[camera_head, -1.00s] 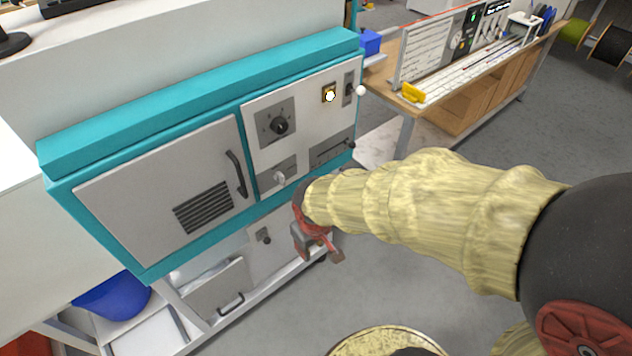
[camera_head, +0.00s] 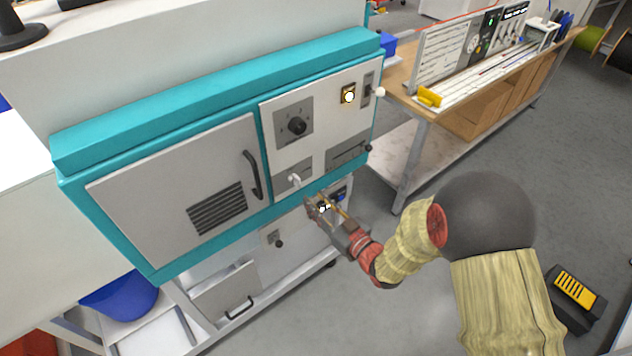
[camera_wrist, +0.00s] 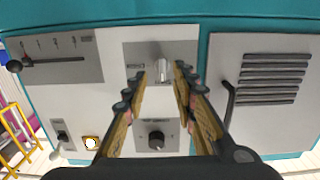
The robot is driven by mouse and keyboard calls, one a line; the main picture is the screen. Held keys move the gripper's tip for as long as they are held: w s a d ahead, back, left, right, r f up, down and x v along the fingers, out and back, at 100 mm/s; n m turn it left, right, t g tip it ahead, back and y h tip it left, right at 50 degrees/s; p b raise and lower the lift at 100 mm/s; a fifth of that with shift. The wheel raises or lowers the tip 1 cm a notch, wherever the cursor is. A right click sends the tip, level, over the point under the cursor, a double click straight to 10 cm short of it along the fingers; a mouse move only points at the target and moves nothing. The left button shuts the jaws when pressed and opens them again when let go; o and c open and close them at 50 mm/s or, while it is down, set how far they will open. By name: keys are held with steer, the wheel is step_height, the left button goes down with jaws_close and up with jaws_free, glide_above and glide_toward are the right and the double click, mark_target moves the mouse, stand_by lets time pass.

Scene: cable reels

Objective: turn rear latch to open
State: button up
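A small pale metal latch (camera_head: 294,180) sits on a grey plate on the front of the teal-edged cabinet, below a black rotary dial (camera_head: 297,126). No label shows whether this is the rear latch. My gripper (camera_head: 314,200) is just below and right of it in the head view, fingers pointing at the panel. In the wrist view, which shows the panel upside down, the latch (camera_wrist: 162,70) appears between the two fingertips. My gripper (camera_wrist: 162,82) is open and empty. I cannot tell whether a finger touches the latch.
The cabinet door (camera_head: 180,187) with a black handle (camera_head: 252,175) is shut. A lever slot (camera_head: 349,152) and a lit yellow-framed button (camera_head: 348,95) are also on the panel. A lower panel has a small knob (camera_head: 278,242). A workbench (camera_head: 408,100) stands at right; open floor lies before the cabinet.

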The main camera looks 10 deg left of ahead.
mark_target(300, 181)
steer(key=shift+y, duration=0.4)
steer(key=x, duration=0.2)
steer(key=r+b+x, duration=0.1)
steer(key=x, duration=0.5)
steer(key=shift+r, duration=0.4)
steer(key=shift+c, duration=0.7)
jaws_close()
steer(key=shift+r, duration=0.1)
